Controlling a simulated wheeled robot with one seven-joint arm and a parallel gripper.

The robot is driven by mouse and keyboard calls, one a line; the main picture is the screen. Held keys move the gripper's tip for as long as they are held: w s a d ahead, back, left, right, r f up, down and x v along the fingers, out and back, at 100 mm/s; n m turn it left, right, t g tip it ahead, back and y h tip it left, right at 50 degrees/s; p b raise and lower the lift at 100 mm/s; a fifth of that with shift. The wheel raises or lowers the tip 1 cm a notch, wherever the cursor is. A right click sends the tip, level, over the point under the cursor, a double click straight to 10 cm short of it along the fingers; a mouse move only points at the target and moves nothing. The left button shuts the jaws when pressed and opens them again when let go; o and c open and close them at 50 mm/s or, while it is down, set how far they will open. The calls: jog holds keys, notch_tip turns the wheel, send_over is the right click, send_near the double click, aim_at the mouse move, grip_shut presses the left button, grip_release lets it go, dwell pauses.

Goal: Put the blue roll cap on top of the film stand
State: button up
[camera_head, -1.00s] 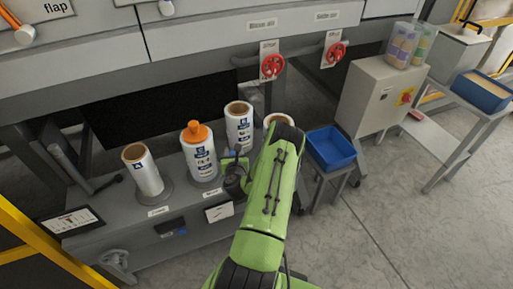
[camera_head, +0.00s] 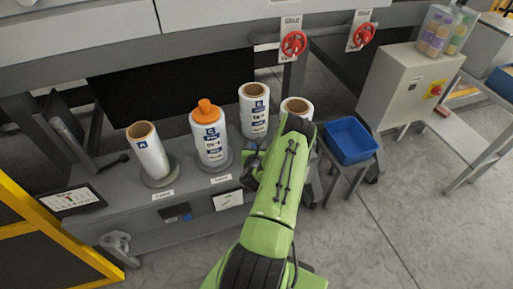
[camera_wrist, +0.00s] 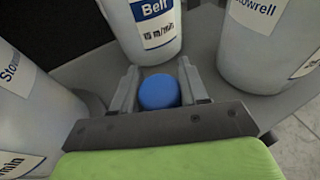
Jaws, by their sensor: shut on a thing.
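The blue roll cap (camera_wrist: 159,92) sits between the two fingers of my gripper (camera_wrist: 158,78) in the wrist view, and the gripper is shut on it. In the head view my gripper (camera_head: 250,170) is low at the right of the orange-capped roll, partly hidden by my green arm, and the cap cannot be made out. A grey bench (camera_head: 130,212) carries several upright white rolls; I cannot read which one is the film stand. The left roll (camera_head: 150,158) has an open brown core on top. The second roll (camera_head: 211,148) wears an orange cap (camera_head: 206,110).
Two more open-topped rolls stand behind, the back roll (camera_head: 254,115) and one (camera_head: 297,105) partly behind my arm. A blue bin (camera_head: 352,140) is at the right. A tablet (camera_head: 70,200) lies at the bench's left end. Red valve wheels (camera_head: 294,44) hang above.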

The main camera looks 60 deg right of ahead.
jog(key=shift+f, duration=0.1)
jog(key=o, duration=1.1)
jog(key=shift+o, duration=0.2)
jog(key=shift+r, duration=0.25)
jog(key=b+v, duration=0.3)
jog(key=v, duration=0.9)
